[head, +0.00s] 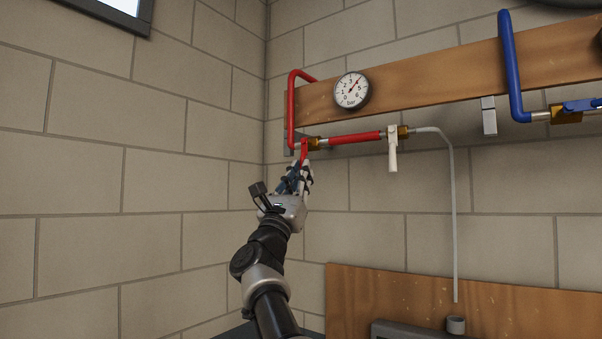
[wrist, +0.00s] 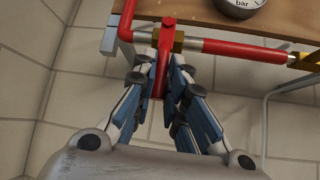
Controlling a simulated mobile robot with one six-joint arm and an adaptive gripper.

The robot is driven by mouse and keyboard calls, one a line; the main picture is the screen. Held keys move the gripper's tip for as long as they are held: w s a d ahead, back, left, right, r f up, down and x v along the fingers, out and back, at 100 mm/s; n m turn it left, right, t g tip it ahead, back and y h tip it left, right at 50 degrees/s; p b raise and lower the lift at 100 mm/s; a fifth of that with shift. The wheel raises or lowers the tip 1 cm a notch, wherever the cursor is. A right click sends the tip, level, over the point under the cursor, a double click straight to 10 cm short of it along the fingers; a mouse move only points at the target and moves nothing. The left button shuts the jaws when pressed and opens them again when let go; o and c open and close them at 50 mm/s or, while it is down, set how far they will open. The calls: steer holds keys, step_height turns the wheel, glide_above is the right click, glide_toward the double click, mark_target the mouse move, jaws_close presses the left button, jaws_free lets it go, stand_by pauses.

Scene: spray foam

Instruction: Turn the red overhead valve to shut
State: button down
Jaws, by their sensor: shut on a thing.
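The red valve handle (wrist: 161,75) points down from its brass body (head: 314,143) on the red pipe, at right angles to the pipe's run. It also shows in the head view (head: 304,150), mostly covered by my gripper. My gripper (head: 303,168) reaches up from below, its fingers on either side of the lever. In the wrist view my gripper (wrist: 162,62) is shut on the red handle, near its pivot end. The lever's lower end shows between the fingers.
A pressure gauge (head: 351,91) sits on the wooden board (head: 440,75) above. A white-handled valve (head: 393,155) is to the right on the same line, with a grey hose (head: 453,200) beyond. A blue pipe (head: 514,70) is farther right. A block wall corner is close on the left.

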steer(key=c, duration=1.6)
jaws_free()
steer(key=shift+c, duration=0.2)
steer(key=shift+f, duration=0.1)
steer(key=v, duration=1.2)
steer(key=shift+n, duration=0.3)
